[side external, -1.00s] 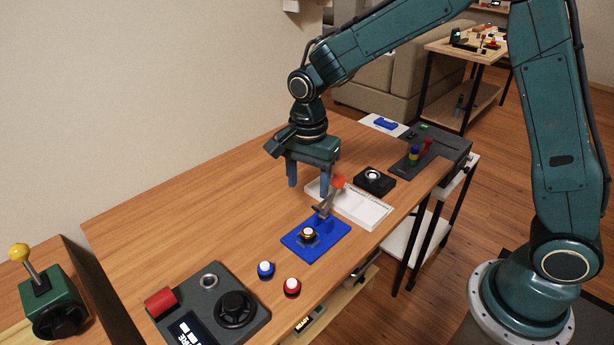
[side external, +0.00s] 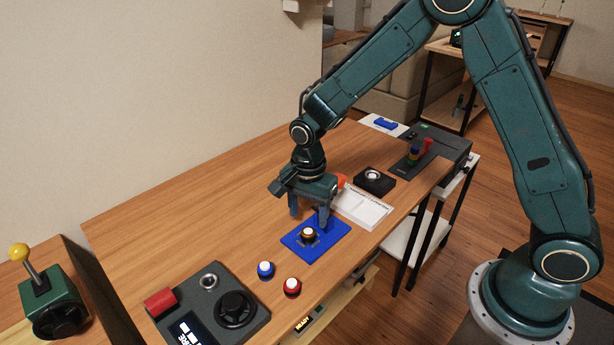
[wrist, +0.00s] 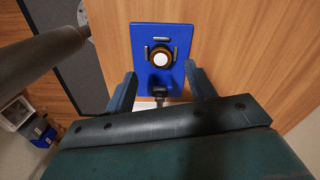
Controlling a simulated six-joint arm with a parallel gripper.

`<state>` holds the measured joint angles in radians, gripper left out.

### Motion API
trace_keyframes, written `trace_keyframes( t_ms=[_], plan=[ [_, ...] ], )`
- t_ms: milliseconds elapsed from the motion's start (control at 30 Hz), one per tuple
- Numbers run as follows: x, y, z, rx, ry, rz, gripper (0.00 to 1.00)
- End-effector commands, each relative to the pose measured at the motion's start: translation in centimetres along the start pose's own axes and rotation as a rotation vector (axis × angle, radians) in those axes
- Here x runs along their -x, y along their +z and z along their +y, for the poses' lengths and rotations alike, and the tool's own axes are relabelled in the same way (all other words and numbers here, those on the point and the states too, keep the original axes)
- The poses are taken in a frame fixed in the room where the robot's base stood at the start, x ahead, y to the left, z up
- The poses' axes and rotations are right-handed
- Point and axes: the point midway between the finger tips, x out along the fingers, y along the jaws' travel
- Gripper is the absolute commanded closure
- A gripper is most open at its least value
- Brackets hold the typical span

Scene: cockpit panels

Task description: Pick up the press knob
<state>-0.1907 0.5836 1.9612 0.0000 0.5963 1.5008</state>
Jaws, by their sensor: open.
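The press knob looks to be the dark round knob with a white top (side external: 308,233) on a blue plate (side external: 325,246). It stands upright near the table's front edge. In the wrist view the knob (wrist: 161,57) is on the blue plate (wrist: 143,35), between metal brackets. My gripper (side external: 309,216) is open and empty, above and behind the knob, with its right finger over the plate's back edge. In the wrist view my gripper (wrist: 160,78) has its fingers apart on either side of the plate, and the knob shows just beyond the gap.
A blue button (side external: 265,270) and a red button (side external: 292,287) stand in front of the plate. A dark control panel (side external: 228,312) is at the front left. An orange-red lever end (side external: 341,181), a white tray (side external: 367,208) and a black box (side external: 374,180) lie behind. The left tabletop is clear.

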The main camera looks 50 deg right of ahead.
Motion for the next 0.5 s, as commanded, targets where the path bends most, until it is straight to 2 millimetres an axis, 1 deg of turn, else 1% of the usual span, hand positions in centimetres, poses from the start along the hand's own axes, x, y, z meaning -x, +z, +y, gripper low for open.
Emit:
trace_keyframes(
  t_ms=[167, 267, 367, 500],
  plan=[
    [-0.1, 0.0, 0.0, 0.0, 0.001, 0.0, 0.45],
    [-0.6, 0.0, 0.0, 0.0, 0.002, 0.0, 0.45],
    [-1.4, -0.1, 0.1, 0.0, 0.004, 0.0, 0.45],
    [-2.9, -0.1, 0.0, 0.0, 0.004, 0.0, 0.45]
  ],
)
